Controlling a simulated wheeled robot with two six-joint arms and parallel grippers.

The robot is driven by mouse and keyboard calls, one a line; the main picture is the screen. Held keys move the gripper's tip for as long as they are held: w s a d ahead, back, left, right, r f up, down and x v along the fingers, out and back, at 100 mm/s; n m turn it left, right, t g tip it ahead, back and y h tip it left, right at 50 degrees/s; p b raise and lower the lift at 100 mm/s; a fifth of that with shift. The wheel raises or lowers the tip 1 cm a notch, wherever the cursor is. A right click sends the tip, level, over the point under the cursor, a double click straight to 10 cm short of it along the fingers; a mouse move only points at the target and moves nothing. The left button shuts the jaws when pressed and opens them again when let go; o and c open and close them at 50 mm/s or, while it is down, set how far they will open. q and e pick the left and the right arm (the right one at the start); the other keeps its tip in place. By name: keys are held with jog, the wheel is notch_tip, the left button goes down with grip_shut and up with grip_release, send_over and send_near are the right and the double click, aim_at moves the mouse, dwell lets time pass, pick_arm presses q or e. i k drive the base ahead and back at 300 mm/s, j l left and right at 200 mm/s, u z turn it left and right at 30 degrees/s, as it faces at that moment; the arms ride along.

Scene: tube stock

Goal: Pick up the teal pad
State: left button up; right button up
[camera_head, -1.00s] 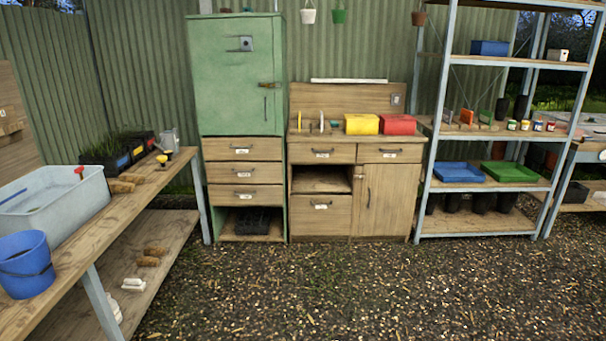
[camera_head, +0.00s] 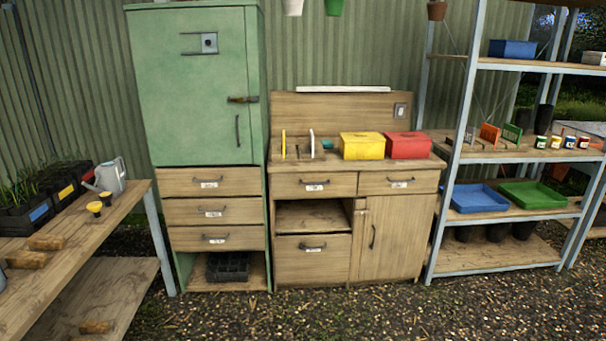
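A small teal item (camera_head: 327,144), which looks like the teal pad, lies on the wooden counter (camera_head: 290,165) against the back wall. It sits just left of the yellow box (camera_head: 362,145) and right of a white upright disc (camera_head: 312,142). It is too small and far off to make out its exact shape. Neither of my grippers shows in the head view.
A red box (camera_head: 408,145) stands beside the yellow one. A green cabinet (camera_head: 195,90) is left of the counter, a metal shelf rack (camera_head: 455,165) right. A wooden bench (camera_head: 75,245) fills the left. Gravel floor (camera_head: 400,312) in front is open.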

aim_at(327, 143)
jog(key=i+l, duration=0.25)
jog(key=i, duration=0.15)
jog(key=i+l, duration=0.2)
jog(key=i, duration=0.25)
jog(key=i+l, duration=0.25)
jog(key=i, duration=0.15)
jog(key=i+l, duration=0.25)
jog(key=i, duration=0.15)
jog(key=i+l+u, duration=0.1)
jog(key=i+l, duration=1.05)
jog(key=l, duration=0.25)
jog(key=i+j+u, duration=0.05)
